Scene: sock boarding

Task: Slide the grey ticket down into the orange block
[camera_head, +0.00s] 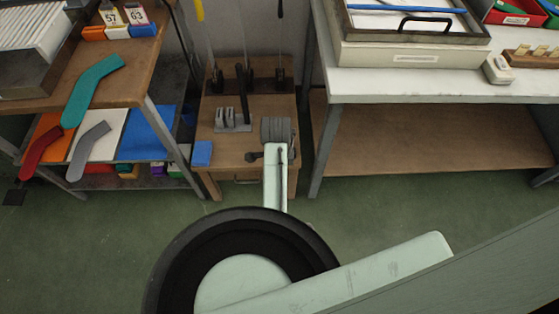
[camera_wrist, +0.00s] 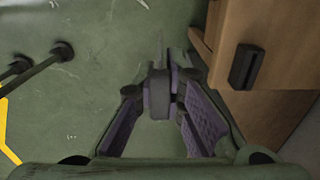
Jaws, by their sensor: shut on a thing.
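My gripper (camera_wrist: 158,93) is shut in the wrist view, its purple-padded fingers meeting at the tips. A thin grey strip, the grey ticket (camera_wrist: 160,48), shows nearly edge-on beyond the tips; its face and markings cannot be seen. The orange block (camera_head: 93,33) stands at the back of the wooden shelf top at the upper left in the head view, with no ticket seen standing in it. It is far from my gripper. In the head view my fingers and the ticket cannot be made out.
A teal sock form (camera_head: 92,88) hangs over the shelf's front. A wooden cabinet (camera_wrist: 265,45) is close right of my gripper in the wrist view; green floor lies left.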

